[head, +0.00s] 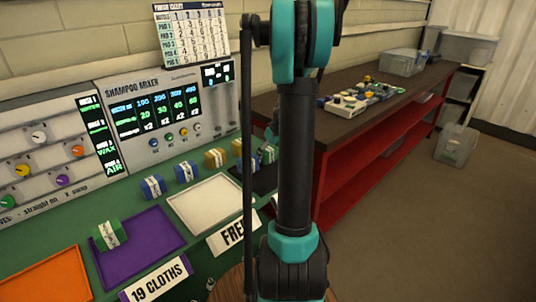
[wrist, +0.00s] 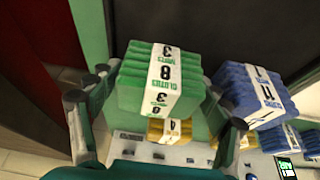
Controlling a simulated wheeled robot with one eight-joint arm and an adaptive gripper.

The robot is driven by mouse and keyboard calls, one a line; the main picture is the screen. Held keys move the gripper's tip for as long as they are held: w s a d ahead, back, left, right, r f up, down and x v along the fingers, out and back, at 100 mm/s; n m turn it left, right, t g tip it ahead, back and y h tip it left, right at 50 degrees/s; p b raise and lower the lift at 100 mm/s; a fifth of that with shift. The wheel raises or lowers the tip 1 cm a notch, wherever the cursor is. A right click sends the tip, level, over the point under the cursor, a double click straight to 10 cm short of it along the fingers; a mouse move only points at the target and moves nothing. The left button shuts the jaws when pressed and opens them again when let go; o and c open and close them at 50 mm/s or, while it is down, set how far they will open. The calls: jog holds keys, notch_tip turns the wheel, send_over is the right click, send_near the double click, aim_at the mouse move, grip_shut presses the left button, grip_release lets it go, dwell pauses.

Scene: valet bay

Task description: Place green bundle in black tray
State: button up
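A green bundle (wrist: 161,80) with a white label reading 8 cloths, 3 mitts fills the middle of the wrist view. My gripper (wrist: 157,82) is around it, one finger at each side; the fingers look open, with a small gap at the left. In the head view my arm hides most of the gripper, and this green bundle (head: 269,154) shows small beside the arm. The black tray (head: 262,181) is partly hidden behind the arm, with the bundle at its far part; whether it rests on the tray is unclear. Another green bundle (head: 109,234) lies at the purple tray's left edge.
A blue bundle (wrist: 255,92) is close beside the green one in the wrist view. Blue bundles (head: 153,188) and yellow bundles (head: 215,157) line the panel's foot. The white tray (head: 205,203) is empty. The purple tray (head: 140,243) and orange tray (head: 48,277) lie leftward.

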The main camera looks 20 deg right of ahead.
jog(key=v, duration=1.2)
jog(key=shift+r, duration=0.2)
